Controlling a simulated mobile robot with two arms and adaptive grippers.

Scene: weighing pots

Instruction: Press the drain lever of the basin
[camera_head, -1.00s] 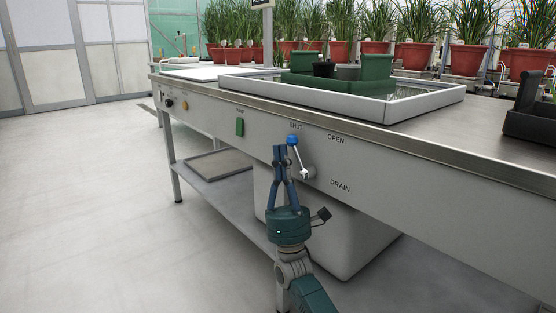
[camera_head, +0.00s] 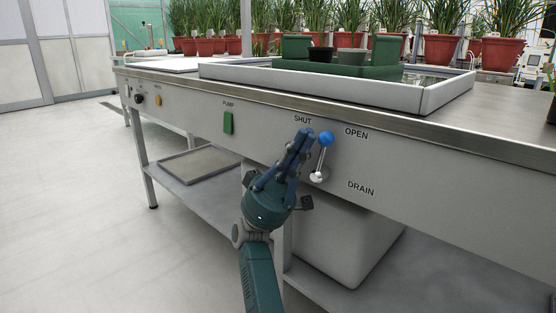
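The drain lever (camera_head: 322,160) is on the basin's front panel, with a blue ball knob on a thin metal rod and a round metal pivot. It stands nearly upright with a slight lean to the right, its knob between the SHUT and OPEN labels. My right gripper (camera_head: 306,134) has its blue fingers together, pointing up, just left of the knob. Whether they touch the knob is hard to tell. Nothing is held. My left gripper is not in view. The basin (camera_head: 440,97) is the pale-rimmed tray on the bench top.
A green pump switch (camera_head: 228,122) and small knobs sit further left on the panel. Green holders with dark pots (camera_head: 320,54) stand in the basin. A grey bin (camera_head: 345,240) is under the bench. Floor at left is clear.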

